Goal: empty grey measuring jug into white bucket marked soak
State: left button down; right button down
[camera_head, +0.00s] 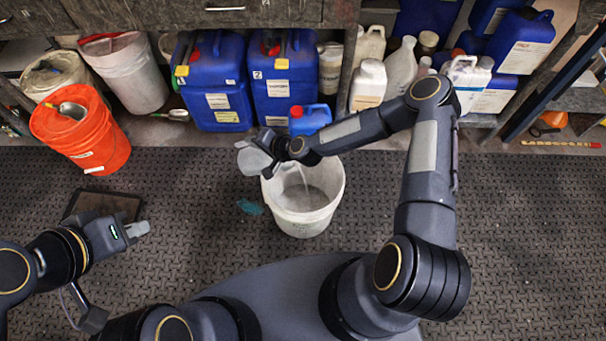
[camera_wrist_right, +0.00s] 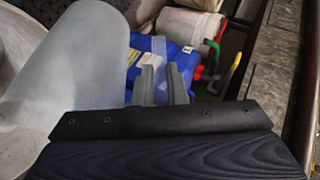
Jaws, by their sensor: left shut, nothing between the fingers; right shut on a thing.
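The grey measuring jug (camera_head: 254,158), pale and translucent, is held tilted at the left rim of the white bucket (camera_head: 303,214). My right gripper (camera_head: 268,146) is shut on it; the exact grip is hard to make out. In the right wrist view the jug (camera_wrist_right: 85,60) fills the left side, beside my right fingers (camera_wrist_right: 164,86), with part of the white bucket (camera_wrist_right: 18,158) below it. A pale streak shows inside the bucket over a greyish bottom; I cannot tell if it is flowing liquid. No marking on the bucket is readable. My left gripper (camera_head: 137,229) is shut and empty, far left of the bucket.
An orange bucket (camera_head: 85,140) stands at the left. Blue canisters (camera_head: 284,90) and white bottles (camera_head: 369,84) line the shelf behind. A small blue jug (camera_head: 310,120) stands just behind the white bucket. A teal item (camera_head: 250,207) lies left of it. The mat (camera_head: 540,230) at right is clear.

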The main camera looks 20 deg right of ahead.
jog(key=shift+s+d+f+b, duration=0.1)
jog(key=shift+d+f+b, duration=0.15)
jog(key=shift+b, duration=0.65)
dwell(0.5)
jog(key=shift+s+d+m+t+y+b, duration=0.2)
jog(key=shift+d+y+b, duration=0.25)
jog(key=shift+b, duration=0.55)
jog(key=shift+s+d+m+t+y+b, duration=0.1)
jog(key=shift+d+t+y+b, duration=0.25)
jog(key=shift+b, duration=0.6)
dwell(1.3)
jog(key=shift+s+d+f+t+y+b, duration=0.1)
jog(key=shift+s+d+t+y+b, duration=0.15)
jog(key=shift+d+b, duration=0.7)
jog(key=shift+s+d+f+t+y+b, duration=0.1)
jog(key=shift+s+d+y+b, duration=0.35)
jog(key=shift+b, duration=0.85)
jog(key=shift+d+b, duration=0.55)
jog(key=shift+b, duration=0.15)
jog(key=shift+d+m+t+b, duration=0.1)
jog(key=shift+m+t+b, duration=0.2)
jog(key=shift+b, duration=0.05)
